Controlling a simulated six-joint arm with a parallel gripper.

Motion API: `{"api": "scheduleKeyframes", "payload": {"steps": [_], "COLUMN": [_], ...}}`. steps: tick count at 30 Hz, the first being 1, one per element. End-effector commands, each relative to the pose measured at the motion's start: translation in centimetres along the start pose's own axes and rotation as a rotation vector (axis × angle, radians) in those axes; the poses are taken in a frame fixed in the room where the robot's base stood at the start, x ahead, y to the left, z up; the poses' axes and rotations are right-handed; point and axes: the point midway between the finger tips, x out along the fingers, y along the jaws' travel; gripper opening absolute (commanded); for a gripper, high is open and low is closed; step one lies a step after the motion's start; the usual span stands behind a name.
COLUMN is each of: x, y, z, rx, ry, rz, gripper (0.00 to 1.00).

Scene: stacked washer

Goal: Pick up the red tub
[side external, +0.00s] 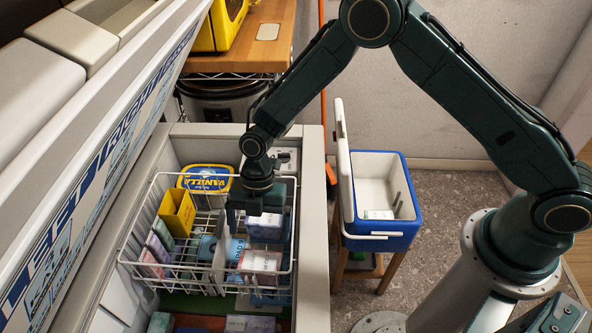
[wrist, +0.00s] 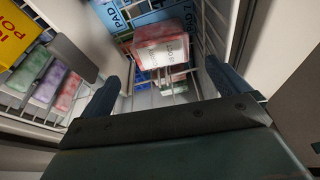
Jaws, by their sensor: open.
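I see no thing that is clearly a red tub; the closest match is a pinkish-red box with a white label (wrist: 160,46), lying in the wire basket in the wrist view. It also shows in the side view (side external: 260,264), near the front of the basket. My gripper (wrist: 161,75) is open, with nothing between its fingers. In the side view my gripper (side external: 255,208) points down into the basket, behind the pinkish-red box and partly hidden among the packages. I cannot tell its exact height above them.
The white wire basket (side external: 128,263) hangs inside an open chest. Basket wires and a divider stand close around. A blue cooler (side external: 382,236) is to the right.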

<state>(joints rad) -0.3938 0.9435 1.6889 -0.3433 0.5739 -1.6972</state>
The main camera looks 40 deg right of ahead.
Motion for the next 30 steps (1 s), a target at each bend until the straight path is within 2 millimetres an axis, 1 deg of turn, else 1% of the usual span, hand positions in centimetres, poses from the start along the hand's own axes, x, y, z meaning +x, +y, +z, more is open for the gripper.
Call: {"api": "scheduleKeyframes", "payload": {"steps": [5,15,18,22,30], "x": [1.6,6.4,7.5,8.2,8.5], "y": [0.0,-0.1,-0.1,0.0,0.0], "z": [0.0,0.0,0.0,0.0,-0.1], "rx": [0.001,0.002,0.002,0.001,0.001], "ry": [0.000,0.000,0.000,-0.001,-0.001], "rz": [-0.002,-0.002,-0.002,0.001,0.000], "gripper": [1.00,1.00,1.00,1.00,1.00]}}
